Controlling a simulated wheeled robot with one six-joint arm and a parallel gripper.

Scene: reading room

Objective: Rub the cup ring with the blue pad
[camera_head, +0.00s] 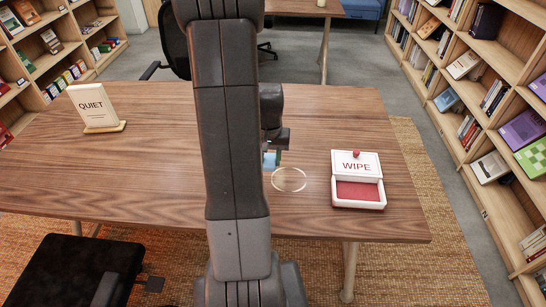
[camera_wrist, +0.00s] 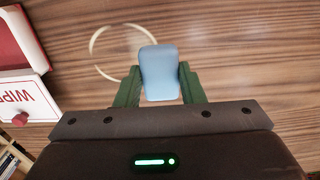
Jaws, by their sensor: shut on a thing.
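The cup ring (camera_head: 289,180) is a thin pale circle on the brown wooden table, right of my arm. In the wrist view the ring (camera_wrist: 93,40) lies just beyond the pad, which covers part of it. The blue pad (camera_wrist: 160,72) is a light blue block held between the green fingers of my gripper (camera_wrist: 160,92). In the head view the pad (camera_head: 269,159) shows partly beside my arm, just behind and left of the ring. My gripper is shut on the pad. Whether the pad touches the table I cannot tell.
A white WIPE box (camera_head: 357,204) with an open lid and red inside stands right of the ring. A QUIET sign (camera_head: 96,108) stands at the table's left. The table (camera_head: 150,165) is clear between them. A black chair (camera_head: 88,262) is at the front left. Bookshelves line both sides.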

